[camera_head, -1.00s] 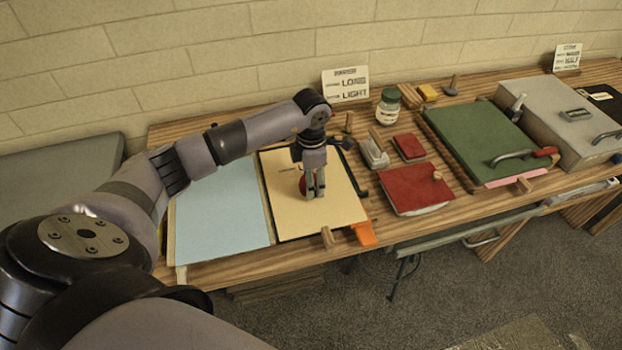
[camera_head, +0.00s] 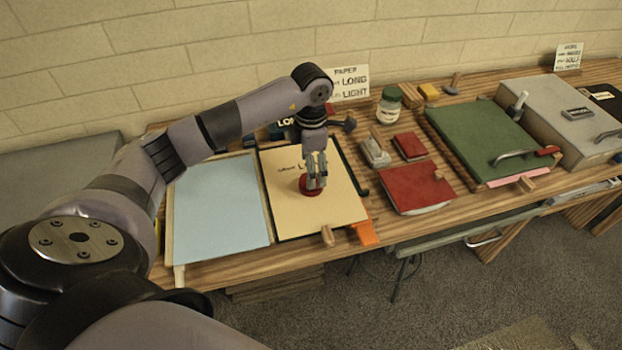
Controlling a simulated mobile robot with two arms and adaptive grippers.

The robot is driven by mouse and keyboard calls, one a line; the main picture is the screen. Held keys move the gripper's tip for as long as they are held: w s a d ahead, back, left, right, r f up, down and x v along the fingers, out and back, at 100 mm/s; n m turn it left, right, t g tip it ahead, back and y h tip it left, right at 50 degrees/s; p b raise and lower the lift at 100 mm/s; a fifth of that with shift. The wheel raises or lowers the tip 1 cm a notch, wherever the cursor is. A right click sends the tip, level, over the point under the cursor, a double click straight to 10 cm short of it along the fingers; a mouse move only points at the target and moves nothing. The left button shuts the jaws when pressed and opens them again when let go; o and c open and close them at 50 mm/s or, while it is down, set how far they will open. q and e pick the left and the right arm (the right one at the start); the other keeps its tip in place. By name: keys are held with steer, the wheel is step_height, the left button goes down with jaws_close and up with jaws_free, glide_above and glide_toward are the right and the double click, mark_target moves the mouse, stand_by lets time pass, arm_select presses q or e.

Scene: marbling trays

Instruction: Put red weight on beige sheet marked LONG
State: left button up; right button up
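The beige sheet (camera_head: 335,215) lies in a dark-edged frame at the left of the bench, with dark lettering partly hidden by my gripper; a capital L shows. The red weight (camera_head: 306,189), a round red piece, is on the middle of this sheet. My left gripper (camera_head: 316,184) points down at the weight, its fingertips overlapping it in the picture. Whether the fingers grip it is too small to tell. My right gripper is not in view.
A pale blue sheet (camera_head: 220,215) lies left of the beige one. An orange piece (camera_head: 364,234) and a wooden peg (camera_head: 327,236) sit at the front edge. Red pads (camera_head: 415,188), a jar (camera_head: 389,106) and a green board (camera_head: 475,135) stand to the right. A sign (camera_head: 350,83) leans behind.

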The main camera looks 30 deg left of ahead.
arm_select(q)
step_height(320, 180, up, 8)
steer(key=b, duration=0.1)
steer(key=shift+f+b, duration=0.25)
steer(key=shift+b, duration=0.05)
stand_by(0.3)
